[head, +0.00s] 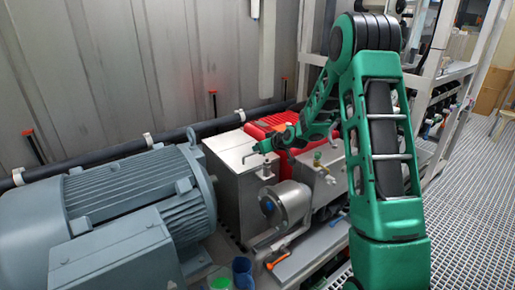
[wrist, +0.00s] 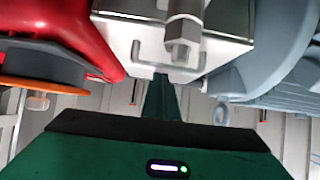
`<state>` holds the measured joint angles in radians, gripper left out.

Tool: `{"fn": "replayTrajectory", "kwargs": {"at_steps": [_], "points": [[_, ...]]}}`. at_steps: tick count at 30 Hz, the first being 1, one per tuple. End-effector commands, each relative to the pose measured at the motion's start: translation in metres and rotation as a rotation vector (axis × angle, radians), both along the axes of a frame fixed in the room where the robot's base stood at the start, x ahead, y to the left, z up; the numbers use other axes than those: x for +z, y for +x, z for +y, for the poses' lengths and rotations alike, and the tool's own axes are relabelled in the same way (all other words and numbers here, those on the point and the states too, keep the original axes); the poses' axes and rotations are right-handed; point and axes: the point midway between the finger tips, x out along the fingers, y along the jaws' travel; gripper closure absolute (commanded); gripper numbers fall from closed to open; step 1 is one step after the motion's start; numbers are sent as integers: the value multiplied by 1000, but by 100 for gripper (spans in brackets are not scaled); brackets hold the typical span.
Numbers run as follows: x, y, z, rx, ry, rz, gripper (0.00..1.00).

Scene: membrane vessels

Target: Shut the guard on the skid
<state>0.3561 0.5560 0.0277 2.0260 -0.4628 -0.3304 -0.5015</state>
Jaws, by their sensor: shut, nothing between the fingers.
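A box-like steel cover (head: 232,168), which looks like the guard, sits on the skid between the motor and the red machine. In the wrist view its steel face (wrist: 225,22) is at the top, with a U-shaped bar handle (wrist: 137,52) and a hexagonal metal fitting (wrist: 183,40) in front. I cannot tell how far the guard stands open. My gripper (head: 250,155) is shut and empty, close above the cover's top right part. In the wrist view my gripper (wrist: 162,88) points at the handle; contact cannot be told.
A large grey motor (head: 135,195) fills the left side. A red machine (head: 272,122) stands behind the cover. A round steel flange (head: 288,203) and an orange-handled valve (head: 278,260) are in front. A dark pipe (head: 110,155) runs along the wall.

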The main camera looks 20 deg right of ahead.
Motion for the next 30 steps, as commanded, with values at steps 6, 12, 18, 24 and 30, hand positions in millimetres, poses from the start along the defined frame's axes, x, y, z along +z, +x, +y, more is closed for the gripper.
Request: {"fn": "replayTrajectory", "kwargs": {"at_steps": [6, 12, 18, 24, 30], "points": [[-38, -18, -7, -10, -2, 78, 100], [-40, -16, -7, -10, -1, 80, 100], [-40, -15, -7, -10, -2, 81, 100], [-20, -32, -11, -11, -3, 66, 100], [17, -59, -13, -7, 0, 33, 100]]}}
